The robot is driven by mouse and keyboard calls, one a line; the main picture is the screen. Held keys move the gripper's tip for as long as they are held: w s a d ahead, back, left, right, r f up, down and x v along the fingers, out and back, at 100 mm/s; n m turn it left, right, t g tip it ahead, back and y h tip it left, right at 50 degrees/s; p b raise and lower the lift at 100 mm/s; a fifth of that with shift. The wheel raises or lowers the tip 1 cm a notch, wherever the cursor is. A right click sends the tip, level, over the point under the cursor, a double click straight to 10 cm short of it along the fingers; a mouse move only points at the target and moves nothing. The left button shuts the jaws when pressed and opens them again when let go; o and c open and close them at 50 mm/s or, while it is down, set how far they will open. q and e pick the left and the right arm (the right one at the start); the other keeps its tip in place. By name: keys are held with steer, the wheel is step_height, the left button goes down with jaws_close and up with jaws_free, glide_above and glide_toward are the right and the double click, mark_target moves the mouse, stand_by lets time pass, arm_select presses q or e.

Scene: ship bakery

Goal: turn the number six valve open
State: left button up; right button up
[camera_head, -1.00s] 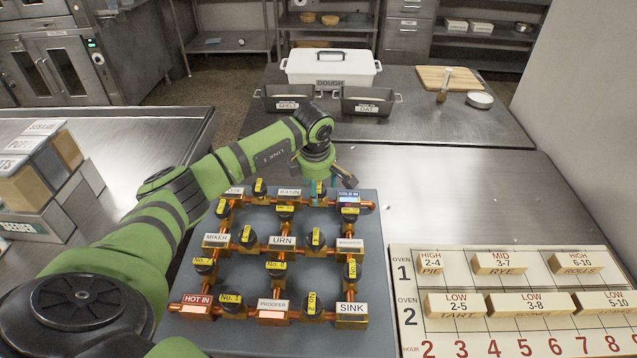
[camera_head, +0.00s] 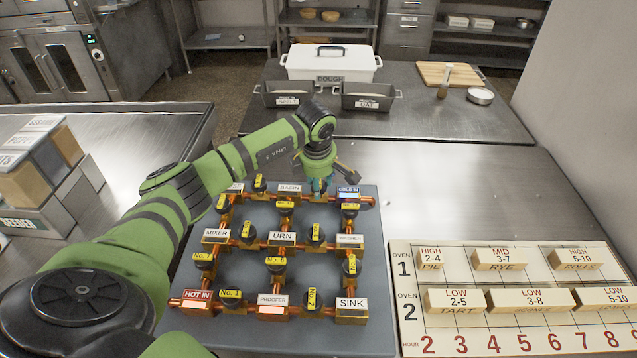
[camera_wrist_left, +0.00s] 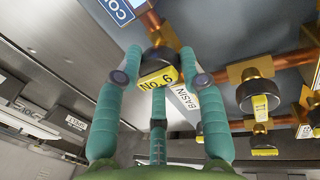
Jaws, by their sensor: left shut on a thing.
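The number six valve (camera_wrist_left: 158,77) has a dark round knob with a yellow "NO. 6" tag. It sits on the copper pipe between the "BASIN" block (camera_head: 290,188) and the "COLD IN" block (camera_head: 348,193). My left gripper (camera_wrist_left: 160,66) is shut on this knob, with green fingers on both sides and a third finger below the tag in the wrist view. In the head view the left gripper (camera_head: 321,184) reaches down to the board's back edge and hides most of the valve. My right gripper is in neither view.
The grey valve board (camera_head: 225,338) carries several other tagged valves close by, including number 11 (camera_wrist_left: 260,103). An oven schedule board (camera_head: 450,343) lies to the right. Boxes (camera_head: 35,180) stand at left. Two dark pans and a white dough bin (camera_head: 330,66) stand behind.

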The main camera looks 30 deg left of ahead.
arm_select(q)
steer(key=n+b, duration=0.1)
steer(key=n, duration=0.3)
steer(key=shift+f+g+y+b, duration=0.1)
steer(key=shift+g+y+b, duration=0.2)
steer(key=shift+y+b, duration=0.1)
steer(key=n+b, duration=0.1)
steer(key=n, duration=0.3)
steer(key=shift+w+d+n+g+b, duration=0.1)
steer(key=shift+d+n+g+b, duration=0.05)
steer(key=shift+n+g+b, duration=0.2)
steer(key=n+g+b, duration=0.1)
steer(key=n, duration=0.3)
steer(key=shift+w+n+y, duration=0.1)
steer(key=shift+n+y, duration=0.15)
steer(key=shift+y, duration=0.05)
steer(key=shift+n+g+b, duration=0.3)
steer(key=shift+n+g, duration=0.15)
steer(key=shift+n, duration=1.55)
steer(key=o, duration=1.1)
steer(key=shift+o, duration=0.2)
